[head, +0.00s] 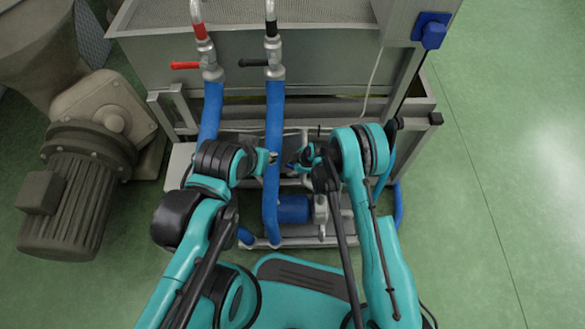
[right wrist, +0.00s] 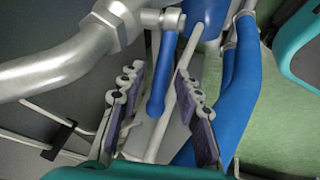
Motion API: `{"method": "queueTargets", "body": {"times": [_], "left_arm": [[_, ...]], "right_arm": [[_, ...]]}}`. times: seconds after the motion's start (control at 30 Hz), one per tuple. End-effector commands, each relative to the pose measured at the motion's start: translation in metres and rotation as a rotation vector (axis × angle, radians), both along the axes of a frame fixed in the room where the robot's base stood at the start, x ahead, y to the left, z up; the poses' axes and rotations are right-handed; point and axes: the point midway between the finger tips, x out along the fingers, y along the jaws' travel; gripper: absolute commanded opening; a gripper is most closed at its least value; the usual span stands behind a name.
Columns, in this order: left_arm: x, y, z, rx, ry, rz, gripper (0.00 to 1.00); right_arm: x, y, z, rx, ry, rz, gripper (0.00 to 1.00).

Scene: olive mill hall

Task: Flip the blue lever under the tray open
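The blue lever (right wrist: 158,78) shows in the right wrist view, hanging from a grey metal valve fitting (right wrist: 125,22). My right gripper (right wrist: 157,88) is open, with one padded finger on each side of the lever. I see gaps between the lever and both fingers. In the head view my right gripper (head: 303,158) is under the tray's front edge, and I cannot make out the lever clearly there. My left gripper (head: 266,157) points right, close to a blue hose, and its fingers are too small to judge. The tray (head: 330,42) is grey metal above both.
A red-handled valve (head: 186,65) and a black-handled valve (head: 253,62) sit on blue hoses (head: 274,130) in front of the tray. A blue pump (head: 294,209) lies below. A large motor (head: 68,200) stands left. Green floor (head: 510,150) is clear at right.

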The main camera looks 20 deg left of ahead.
Motion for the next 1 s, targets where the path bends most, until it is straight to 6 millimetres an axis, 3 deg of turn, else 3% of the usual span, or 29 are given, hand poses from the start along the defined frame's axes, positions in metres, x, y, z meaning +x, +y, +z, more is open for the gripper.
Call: {"method": "queueTargets", "body": {"times": [0.13,0.27,0.67,1.0], "left_arm": [[0.000,0.000,0.000,0.000,0.000,0.000,0.33],[0.000,0.000,0.000,0.000,0.000,0.000,0.33],[0.000,0.000,0.000,0.000,0.000,0.000,0.33],[0.000,0.000,0.000,0.000,0.000,0.000,0.33]], "right_arm": [[0.000,0.000,0.001,0.000,0.000,0.000,0.34],[0.000,0.000,0.001,0.000,0.000,0.000,0.00],[0.001,-0.002,0.002,0.028,0.008,-0.002,0.00],[0.005,-0.013,0.010,0.221,0.063,-0.005,0.00]]}}
